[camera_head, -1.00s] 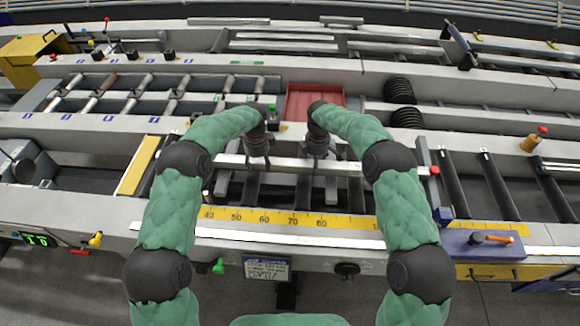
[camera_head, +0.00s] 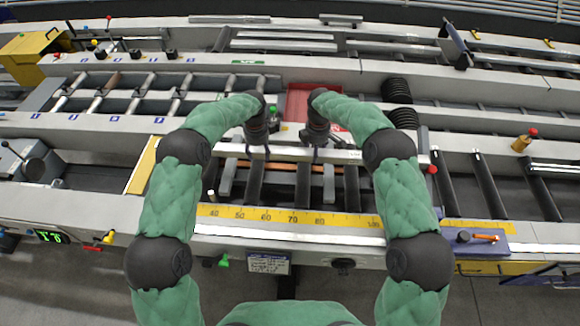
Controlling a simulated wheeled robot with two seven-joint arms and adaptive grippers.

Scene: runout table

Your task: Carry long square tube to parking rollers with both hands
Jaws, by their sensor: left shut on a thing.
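The long square tube (camera_head: 287,154) is a pale metal bar lying left to right across the middle of the head view, above the black rollers of the near table. My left gripper (camera_head: 257,153) is shut on it left of its middle. My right gripper (camera_head: 317,152) is at the tube further right; its fingers are too small and dark to tell whether they are shut. The tube's right part passes behind my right arm. Rollers with blue marks (camera_head: 130,103) lie on the bed behind at the left; I cannot tell whether these are the parking rollers.
A red tray (camera_head: 299,103) sits just behind the grippers. Black coiled rings (camera_head: 397,90) stand right of it. A yellow scale (camera_head: 290,218) runs along the near edge. An orange-handled tool (camera_head: 484,237) lies at the right. Bare rollers (camera_head: 487,185) lie right of my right arm.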

